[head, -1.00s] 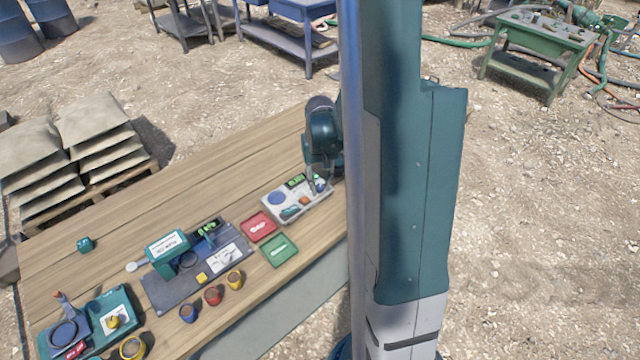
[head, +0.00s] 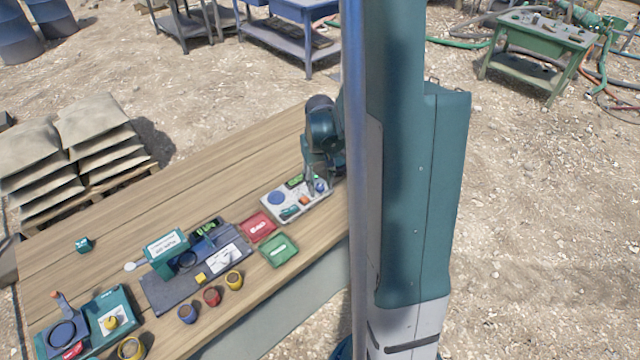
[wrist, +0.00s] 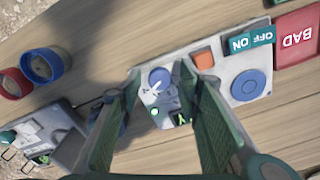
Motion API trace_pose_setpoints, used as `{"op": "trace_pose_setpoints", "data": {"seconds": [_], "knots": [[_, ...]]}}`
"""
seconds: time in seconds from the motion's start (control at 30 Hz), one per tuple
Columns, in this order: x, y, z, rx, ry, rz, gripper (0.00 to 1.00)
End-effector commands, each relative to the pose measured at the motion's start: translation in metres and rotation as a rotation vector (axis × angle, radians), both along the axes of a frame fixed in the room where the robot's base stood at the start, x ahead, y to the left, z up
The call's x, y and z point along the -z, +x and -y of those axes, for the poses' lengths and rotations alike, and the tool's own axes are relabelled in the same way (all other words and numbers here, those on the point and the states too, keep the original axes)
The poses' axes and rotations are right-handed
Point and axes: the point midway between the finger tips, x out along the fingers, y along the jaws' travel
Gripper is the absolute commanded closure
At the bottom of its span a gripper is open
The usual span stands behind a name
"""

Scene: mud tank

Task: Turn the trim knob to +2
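A grey-white panel (head: 290,214) lies on the wooden table under my gripper (head: 313,186). A round blue knob (wrist: 160,77) with white marks beside it is on this panel; it also shows in the head view (head: 320,186). No label reading "trim" or "+2" is legible. In the wrist view my gripper (wrist: 161,86) is open, its two green fingers on either side of the blue knob with gaps visible. I cannot tell how far the fingertips are above the panel. A green display (wrist: 182,118) is just below the knob, partly beside the right finger.
A red BAD tray (head: 258,227) and a green tray (head: 278,250) lie left. Small cups and other devices stand farther left; bare table lies behind.

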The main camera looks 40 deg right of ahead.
Motion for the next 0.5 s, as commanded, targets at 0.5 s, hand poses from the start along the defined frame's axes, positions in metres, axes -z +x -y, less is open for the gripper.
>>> {"op": "trace_pose_setpoints", "data": {"seconds": [0.5], "knots": [[-0.0055,0.0,0.0001,0.001,0.0,0.0,0.66]]}}
